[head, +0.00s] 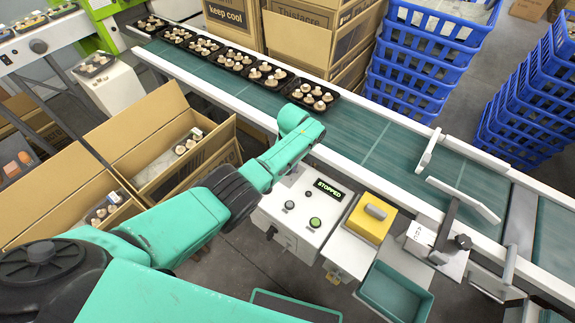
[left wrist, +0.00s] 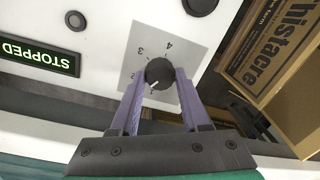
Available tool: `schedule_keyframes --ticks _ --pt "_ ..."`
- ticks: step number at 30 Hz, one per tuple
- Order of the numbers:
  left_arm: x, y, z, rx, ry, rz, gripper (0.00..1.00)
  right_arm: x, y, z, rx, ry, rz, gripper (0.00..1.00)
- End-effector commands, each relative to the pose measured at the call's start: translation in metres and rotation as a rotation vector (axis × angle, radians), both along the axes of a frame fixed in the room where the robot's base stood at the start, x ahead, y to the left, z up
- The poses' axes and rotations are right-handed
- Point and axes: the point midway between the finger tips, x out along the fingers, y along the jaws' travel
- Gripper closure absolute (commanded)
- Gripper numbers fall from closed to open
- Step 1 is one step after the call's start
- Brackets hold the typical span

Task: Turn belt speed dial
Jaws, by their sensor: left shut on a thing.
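The belt speed dial (left wrist: 159,73) is a round black knob on a grey plate numbered 1 to 4, shown upside down in the left wrist view. Its white mark points to the lower left, near the low numbers. My left gripper (left wrist: 160,90) is shut on the dial, one finger on each side. In the head view the dial and fingertips are hidden behind my left arm. The white control box (head: 300,212) has a display (head: 328,190) reading STOPPED, which also shows in the left wrist view (left wrist: 38,54). My right gripper is not in view.
The green belt (head: 400,160) carries a row of black mushroom trays (head: 268,75) at its far left. A yellow block (head: 371,218) and a green bin (head: 395,292) stand right of the control box. Cardboard boxes (head: 150,130) lie left; blue crates (head: 415,75) stand behind.

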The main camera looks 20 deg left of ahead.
Motion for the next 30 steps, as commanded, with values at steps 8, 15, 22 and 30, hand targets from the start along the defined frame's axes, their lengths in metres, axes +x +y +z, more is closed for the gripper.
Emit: schedule_keyframes --ticks 8,15,22,30 --pt "-0.0003 0.0005 -0.0013 0.001 0.003 0.252 1.0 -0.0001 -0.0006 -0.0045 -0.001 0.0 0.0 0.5" --pt "0.0002 0.0006 -0.0009 0.001 0.002 0.424 1.0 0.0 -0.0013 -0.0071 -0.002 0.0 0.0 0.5" --pt "0.0 0.0012 -0.0008 0.001 0.003 0.523 1.0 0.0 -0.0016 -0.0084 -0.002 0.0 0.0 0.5" --pt "0.0001 0.0011 -0.0005 0.001 0.002 0.56 1.0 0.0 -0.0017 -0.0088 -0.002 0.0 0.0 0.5"
